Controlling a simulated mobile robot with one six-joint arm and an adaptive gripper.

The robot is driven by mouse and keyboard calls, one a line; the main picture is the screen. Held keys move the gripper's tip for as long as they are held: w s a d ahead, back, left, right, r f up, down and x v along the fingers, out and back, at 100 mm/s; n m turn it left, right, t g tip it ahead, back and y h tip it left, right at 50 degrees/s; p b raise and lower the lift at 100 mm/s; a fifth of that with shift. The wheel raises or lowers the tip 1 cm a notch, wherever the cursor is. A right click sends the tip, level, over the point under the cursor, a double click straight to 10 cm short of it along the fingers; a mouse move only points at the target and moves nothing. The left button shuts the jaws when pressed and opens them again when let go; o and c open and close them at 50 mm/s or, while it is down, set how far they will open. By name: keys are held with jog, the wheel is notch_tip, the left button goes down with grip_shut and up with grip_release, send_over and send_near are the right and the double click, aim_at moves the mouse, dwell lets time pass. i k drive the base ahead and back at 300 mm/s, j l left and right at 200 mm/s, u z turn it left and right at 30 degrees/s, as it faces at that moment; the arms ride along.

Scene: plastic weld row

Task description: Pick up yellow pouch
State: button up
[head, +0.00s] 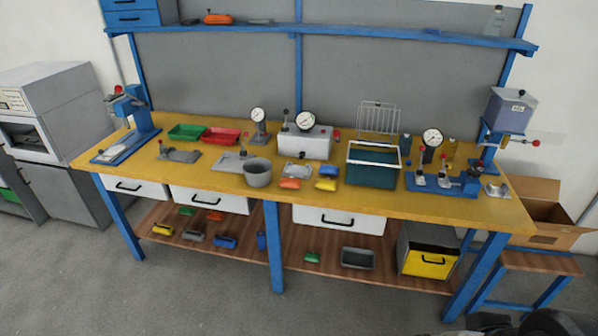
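A small yellow pouch (326,185) lies on the yellow bench top, near the front edge and just right of the middle. A blue pouch (329,171) lies right behind it, and an orange pouch (289,183) lies to its left. Dark rounded parts of my own arm or gripper (545,323) show at the bottom right, cut off by the picture's edge. They are far from the yellow pouch, in front of the bench. The fingers cannot be made out.
A teal basin (373,172) stands right of the pouches, and a grey pot (257,173) stands left. A white gauge box (306,143) is behind. White drawers (340,220) hang below the bench front. The floor before the bench is clear.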

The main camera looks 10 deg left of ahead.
aim_at(326, 184)
jog(key=i+j+z, duration=0.4)
jog(key=i+j, duration=0.25)
jog(key=i+j+z, duration=0.25)
jog(key=i+j, duration=0.15)
jog(key=i+j+z, duration=0.2)
jog(key=j, duration=0.3)
jog(key=i+j+z, duration=0.2)
jog(key=j, duration=0.3)
jog(key=i, duration=0.1)
